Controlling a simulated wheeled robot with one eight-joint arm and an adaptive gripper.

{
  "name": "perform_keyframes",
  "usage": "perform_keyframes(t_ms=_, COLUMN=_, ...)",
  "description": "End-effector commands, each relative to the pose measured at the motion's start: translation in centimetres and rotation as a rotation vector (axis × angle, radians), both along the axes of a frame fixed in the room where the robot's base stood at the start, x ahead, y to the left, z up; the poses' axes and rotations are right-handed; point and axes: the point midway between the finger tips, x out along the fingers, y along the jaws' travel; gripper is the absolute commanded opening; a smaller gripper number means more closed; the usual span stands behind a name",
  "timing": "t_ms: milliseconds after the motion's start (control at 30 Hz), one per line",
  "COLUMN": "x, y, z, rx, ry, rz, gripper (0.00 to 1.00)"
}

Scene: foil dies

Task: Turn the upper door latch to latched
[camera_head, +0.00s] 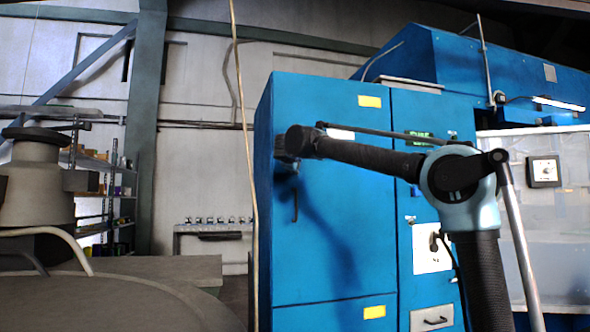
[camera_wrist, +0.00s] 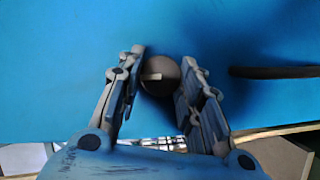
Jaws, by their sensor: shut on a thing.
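The upper door latch (camera_wrist: 158,76) is a round dark knob with a short pale mark on its face, on a blue door panel. In the wrist view the mark lies roughly level across the picture. My gripper (camera_wrist: 161,84) has one finger on each side of the knob and is shut on it. In the head view my arm reaches left across the tall blue cabinet (camera_head: 335,240). My gripper (camera_head: 286,158) is at the upper left of its door, and there the latch is hidden behind my wrist.
A dark bar handle (camera_head: 295,206) is on the door below my gripper; it also shows at right in the wrist view (camera_wrist: 275,72). A pale cable (camera_head: 243,120) hangs near the cabinet's left edge. A control panel (camera_head: 432,248) is on the right.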

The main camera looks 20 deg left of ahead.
Motion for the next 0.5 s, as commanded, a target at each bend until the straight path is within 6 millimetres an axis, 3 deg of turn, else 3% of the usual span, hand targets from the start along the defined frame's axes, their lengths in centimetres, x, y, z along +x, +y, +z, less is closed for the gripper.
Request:
perform_keyframes(t_ms=300, x=0.04, y=-0.02, z=-0.13, rx=0.001, ry=0.002, rz=-0.002, gripper=0.1)
perform_keyframes(t_ms=333, x=0.04, y=-0.02, z=-0.13, rx=0.001, ry=0.002, rz=-0.002, gripper=0.36)
perform_keyframes(t_ms=400, x=0.04, y=-0.02, z=-0.12, rx=0.001, ry=0.002, rz=-0.002, gripper=0.52)
perform_keyframes(t_ms=500, x=0.02, y=-0.01, z=-0.09, rx=0.001, ry=0.001, rz=-0.001, gripper=0.54)
